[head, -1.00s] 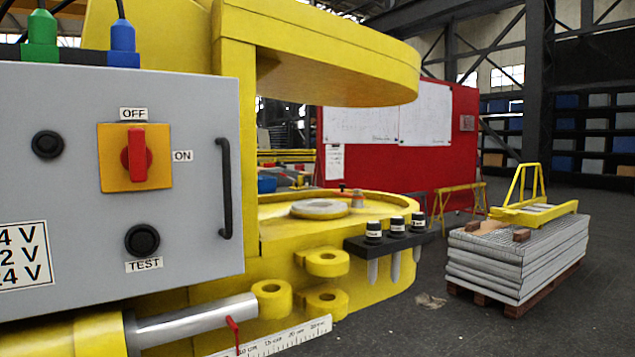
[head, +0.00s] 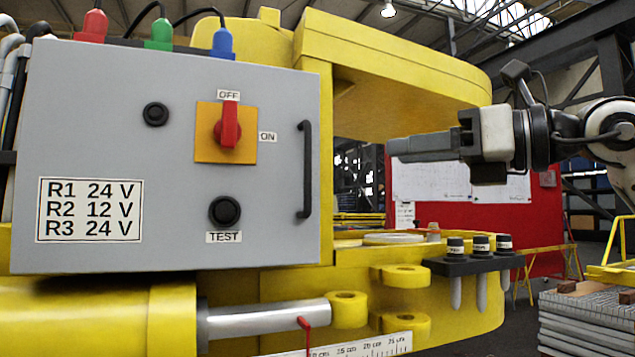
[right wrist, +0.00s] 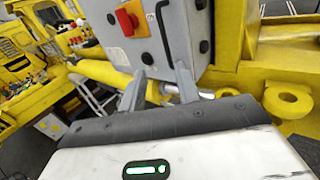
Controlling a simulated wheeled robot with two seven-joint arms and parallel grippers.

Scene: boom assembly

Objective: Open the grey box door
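The grey box (head: 120,120) stands at the left in the head view, and its front door looks shut. A black vertical bar handle (head: 306,170) sits near the door's right edge. My right gripper (head: 396,150) comes in from the right, to the right of the handle and apart from it. In the right wrist view, its two fingers (right wrist: 159,82) are spread with nothing between them. The grey box (right wrist: 188,38) and its handle (right wrist: 162,32) lie beyond the fingertips. My left gripper is not in view.
The door carries a red switch (head: 229,128) on a yellow plate, a black TEST button (head: 224,210) and a voltage label (head: 89,209). Yellow machine parts (head: 405,75) overhang at the right. A black rack (head: 470,264) with labelled pins stands lower right.

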